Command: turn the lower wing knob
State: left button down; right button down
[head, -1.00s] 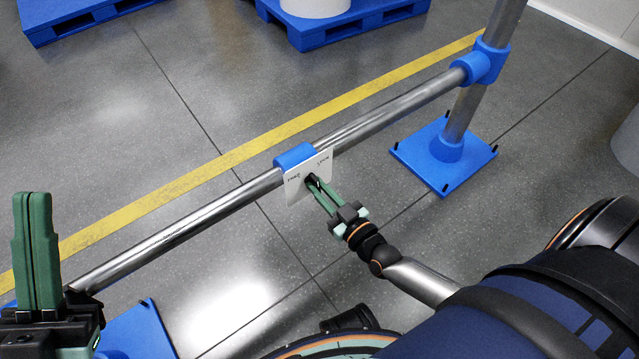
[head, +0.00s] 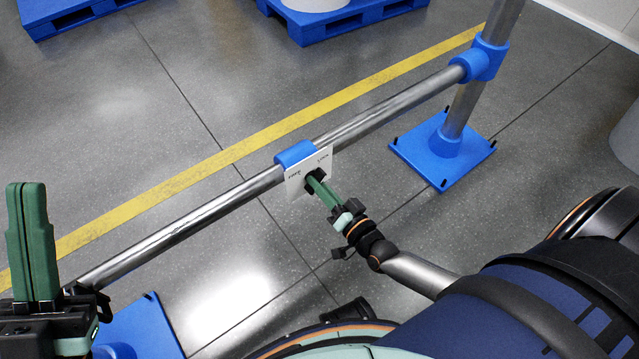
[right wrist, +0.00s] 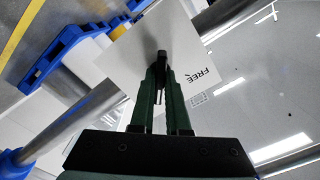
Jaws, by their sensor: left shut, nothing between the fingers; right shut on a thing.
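The black wing knob (head: 314,174) sits on a white plate (head: 294,185) that hangs from a blue clamp on the low rail. In the right wrist view the knob (right wrist: 163,58) stands up between the fingertips, and the plate (right wrist: 128,54) shows the word FREE to the right of it. My right gripper (head: 318,184) is shut on the knob; its green fingers partly hide it. The right gripper's fingers also show in the right wrist view (right wrist: 162,78). My left gripper (head: 26,190) is shut and empty, pointing up at the far left, away from the knob.
The metal rail (head: 225,198) runs from lower left to a blue joint (head: 483,60) on an upright post. The post stands on a blue foot plate (head: 465,165). Blue pallets (head: 350,22) lie at the back.

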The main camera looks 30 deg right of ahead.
jog(key=shift+f+m, duration=0.1)
jog(key=shift+m, duration=0.4)
jog(key=c, duration=0.9)
grip_release()
pick_arm(q)
jog(key=shift+s, duration=0.1)
pick_arm(e)
jog(key=shift+s, duration=0.1)
